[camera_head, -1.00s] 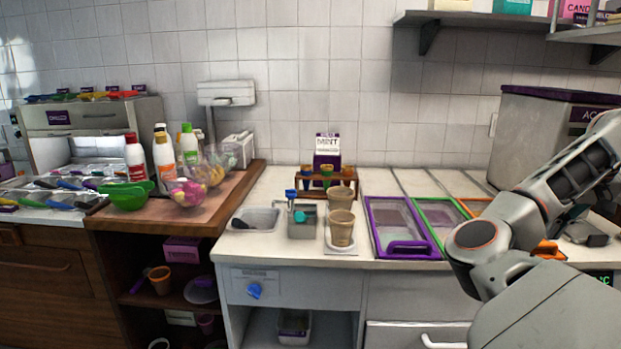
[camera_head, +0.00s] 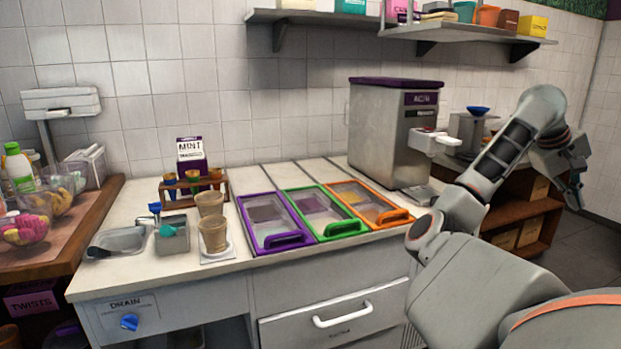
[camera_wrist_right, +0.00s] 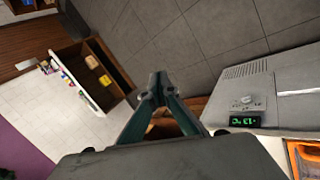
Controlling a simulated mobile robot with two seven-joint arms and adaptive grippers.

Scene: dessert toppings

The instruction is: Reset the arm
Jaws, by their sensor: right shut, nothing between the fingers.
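My right arm comes in from the lower right in the head view, its forearm raised and bent. My right gripper (camera_head: 574,187) hangs at the right side of the head view, clear of the counter and apart from every object. In the right wrist view the right gripper (camera_wrist_right: 158,78) has its two fingers together at the tips, with nothing held. My left gripper is not in either view.
The counter (camera_head: 130,275) holds purple (camera_head: 247,221), green (camera_head: 289,207) and orange (camera_head: 404,216) framed bins, stacked cups (camera_head: 213,235) and a cone rack (camera_head: 196,188). A steel machine (camera_head: 375,130) stands behind. Floor (camera_head: 590,245) is free at right.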

